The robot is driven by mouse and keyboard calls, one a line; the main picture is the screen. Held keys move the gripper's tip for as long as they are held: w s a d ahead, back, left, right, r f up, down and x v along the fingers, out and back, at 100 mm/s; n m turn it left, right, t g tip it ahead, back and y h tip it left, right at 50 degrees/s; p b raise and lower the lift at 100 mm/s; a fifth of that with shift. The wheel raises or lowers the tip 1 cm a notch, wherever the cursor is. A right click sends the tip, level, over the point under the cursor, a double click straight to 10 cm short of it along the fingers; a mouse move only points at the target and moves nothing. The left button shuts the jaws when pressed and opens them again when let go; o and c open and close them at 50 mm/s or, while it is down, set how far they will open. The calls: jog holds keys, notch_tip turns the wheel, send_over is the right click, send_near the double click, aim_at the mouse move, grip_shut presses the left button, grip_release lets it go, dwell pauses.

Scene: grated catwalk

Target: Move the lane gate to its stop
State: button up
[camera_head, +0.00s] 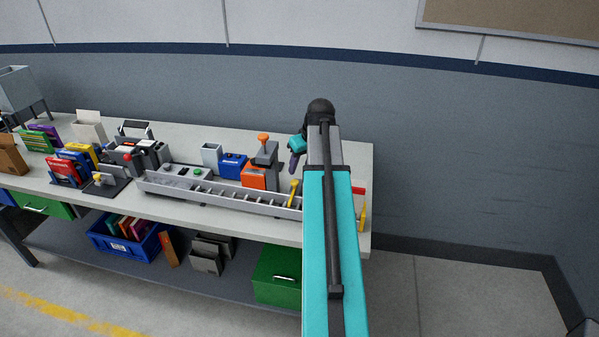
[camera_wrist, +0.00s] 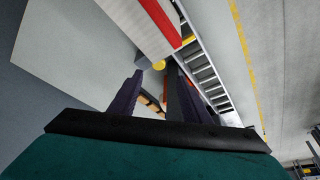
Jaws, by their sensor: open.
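A long grey slotted lane (camera_head: 222,192) runs along the front of the workbench; its slots also show in the wrist view (camera_wrist: 202,70). A yellow upright piece (camera_head: 293,193) stands at the lane's right part and may be the lane gate. A yellow round piece (camera_wrist: 159,65) shows just beyond my fingertips in the wrist view; I cannot tell whether it is the same piece. My gripper (camera_head: 294,162) is above the bench's right part, partly hidden by my arm. In the wrist view its two dark fingers (camera_wrist: 154,80) are apart with nothing seen held between them.
A grey post with an orange knob (camera_head: 264,152) and a blue box (camera_head: 232,166) stand behind the lane. A red bar (camera_wrist: 162,22) lies near the gripper in the wrist view. Books (camera_head: 72,165) and other items crowd the bench's left. Floor to the right is clear.

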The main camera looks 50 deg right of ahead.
jog(key=shift+b+v, duration=0.55)
jog(key=shift+v, duration=1.6)
jog(key=shift+s, duration=0.15)
